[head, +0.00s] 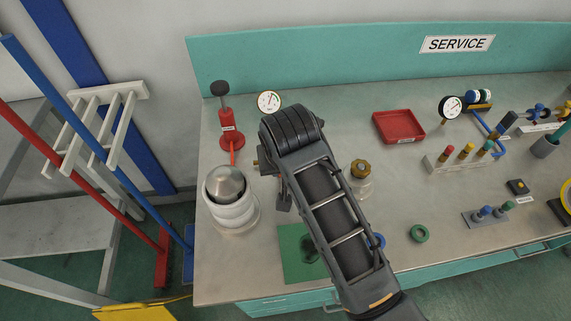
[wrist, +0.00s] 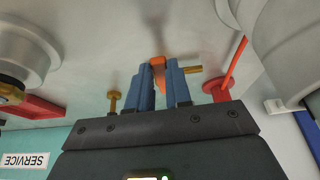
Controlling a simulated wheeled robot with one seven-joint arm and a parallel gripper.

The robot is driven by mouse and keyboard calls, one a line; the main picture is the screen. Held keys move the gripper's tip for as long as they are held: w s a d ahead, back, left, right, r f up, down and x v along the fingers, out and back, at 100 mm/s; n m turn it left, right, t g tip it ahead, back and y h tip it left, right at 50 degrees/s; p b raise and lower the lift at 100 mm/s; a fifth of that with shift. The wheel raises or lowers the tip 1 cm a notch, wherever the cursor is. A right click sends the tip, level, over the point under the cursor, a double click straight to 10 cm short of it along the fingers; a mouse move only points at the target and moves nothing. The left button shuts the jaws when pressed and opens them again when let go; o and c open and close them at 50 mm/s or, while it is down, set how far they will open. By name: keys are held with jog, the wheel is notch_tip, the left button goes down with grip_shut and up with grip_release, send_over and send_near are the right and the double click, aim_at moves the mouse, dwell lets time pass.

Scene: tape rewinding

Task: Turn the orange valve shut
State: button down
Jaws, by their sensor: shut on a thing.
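The orange valve (wrist: 158,64) shows in the wrist view as an orange piece between the blue fingertips of my gripper (wrist: 161,80). The fingers are shut on it, one on each side. A short brass stub (wrist: 191,70) sticks out just to the right of the fingers. Most of the valve body is hidden by the fingers, so I cannot tell how far the handle is turned. In the head view my arm covers the valve and the fingers.
A red pump-like stand (head: 231,138) and a white pot with a metal dome (head: 229,197) stand left of my arm. A gauge (head: 269,102) is behind it. A brass-topped fitting (head: 360,170) is close on the right. A red tray (head: 398,126) lies farther right.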

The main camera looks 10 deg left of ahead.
jog(key=shift+a, duration=0.15)
dwell(0.4)
jog(key=c, duration=1)
grip_release()
jog(key=shift+c, duration=0.2)
jog(key=a+v, duration=0.1)
jog(key=v, duration=0.6)
jog(key=shift+d+r+b, duration=0.4)
jog(key=shift+d, duration=0.1)
jog(key=shift+s, duration=0.15)
